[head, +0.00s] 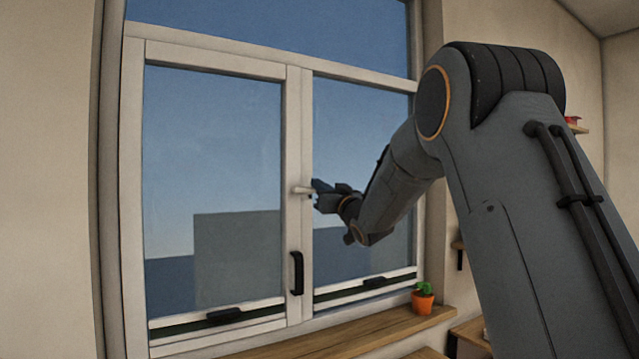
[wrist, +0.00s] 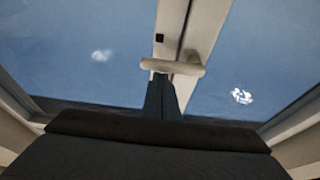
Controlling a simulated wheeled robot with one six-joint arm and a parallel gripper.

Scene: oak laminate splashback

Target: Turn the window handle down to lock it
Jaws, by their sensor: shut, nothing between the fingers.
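The window handle (head: 302,191) is a short pale lever on the white middle upright of the window. It lies about level, with its free end toward my gripper at the right. In the wrist view the handle (wrist: 180,69) crosses the upright as a pale bar. My gripper (head: 317,188) is shut and empty, at the free end of the handle. In the wrist view its dark closed fingers (wrist: 162,92) end just at the handle's lower edge in the picture. I cannot tell whether they touch it.
A black pull (head: 297,273) sits lower on the same upright. Black catches (head: 225,315) (head: 374,283) sit on the bottom rails. A plant in an orange pot (head: 423,302) stands at the right of the wooden sill (head: 345,333). The space left of the handle is clear.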

